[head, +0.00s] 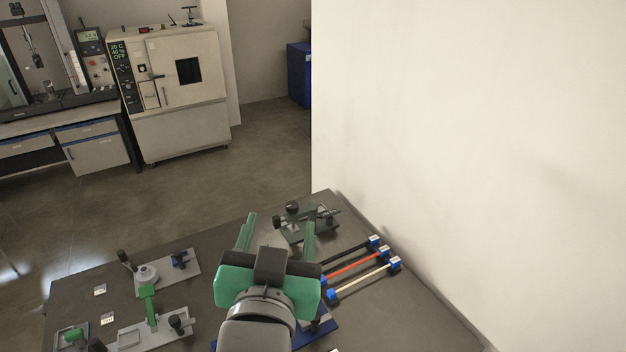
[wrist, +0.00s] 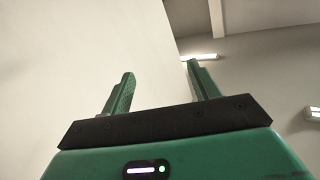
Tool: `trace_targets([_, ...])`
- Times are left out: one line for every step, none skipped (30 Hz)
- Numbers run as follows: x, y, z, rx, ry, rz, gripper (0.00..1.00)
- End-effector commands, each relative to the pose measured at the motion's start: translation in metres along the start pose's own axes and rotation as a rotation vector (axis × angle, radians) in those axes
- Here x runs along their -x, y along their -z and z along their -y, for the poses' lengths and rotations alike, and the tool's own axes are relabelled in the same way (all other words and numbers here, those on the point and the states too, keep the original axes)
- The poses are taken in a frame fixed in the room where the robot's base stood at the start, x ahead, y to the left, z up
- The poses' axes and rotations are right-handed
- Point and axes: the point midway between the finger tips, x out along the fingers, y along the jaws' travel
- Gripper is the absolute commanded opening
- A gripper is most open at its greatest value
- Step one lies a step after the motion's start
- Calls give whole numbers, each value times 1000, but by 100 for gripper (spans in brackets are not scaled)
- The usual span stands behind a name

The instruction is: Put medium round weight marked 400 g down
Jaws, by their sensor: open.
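My gripper (head: 281,216) is open and empty above the dark bench (head: 225,245), with its green fingers pointing away from the head camera. In the wrist view my gripper (wrist: 161,72) shows both fingers spread with only wall and ceiling beyond. I cannot make out a weight marked 400 g in either view, and no marking is readable. Small dark round parts sit on the fixtures, one on the far dark fixture (head: 307,231) beyond the fingers; I cannot tell whether any is the weight. My gripper and arm hide part of the bench.
Cable samples with blue ends, one red (head: 352,263) and one cream (head: 362,280), lie right of my gripper. Grey fixtures (head: 190,268) stand to the left. A pale wall (head: 450,130) bounds the bench on the right. A test chamber (head: 180,90) stands across the floor.

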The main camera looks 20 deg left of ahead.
Motion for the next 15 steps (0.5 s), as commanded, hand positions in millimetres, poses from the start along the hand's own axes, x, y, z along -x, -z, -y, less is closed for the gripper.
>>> trace_targets([18,45,-32,31,-55,-127,61])
trace_targets([31,71,-49,55,-86,-201,61])
trace_targets([50,101,-67,88,-125,-293,61])
trace_targets([65,121,-79,113,-153,-355,61])
trace_targets([79,138,-89,137,-180,-411,61])
trace_targets([97,158,-99,167,-211,-476,61])
trace_targets([109,169,-105,188,-231,-517,61])
trace_targets([120,179,-110,206,-249,-551,61])
trace_targets([131,189,-114,225,-266,-587,61])
trace_targets([137,194,-116,236,-276,-607,61])
trace_targets([142,198,-117,244,-283,-621,61])
trace_targets([146,201,-118,251,-289,-633,61])
trace_targets([147,202,-119,254,-292,-637,61])
trace_targets([148,202,-119,255,-292,-638,61])
trace_targets([148,202,-119,254,-292,-638,61])
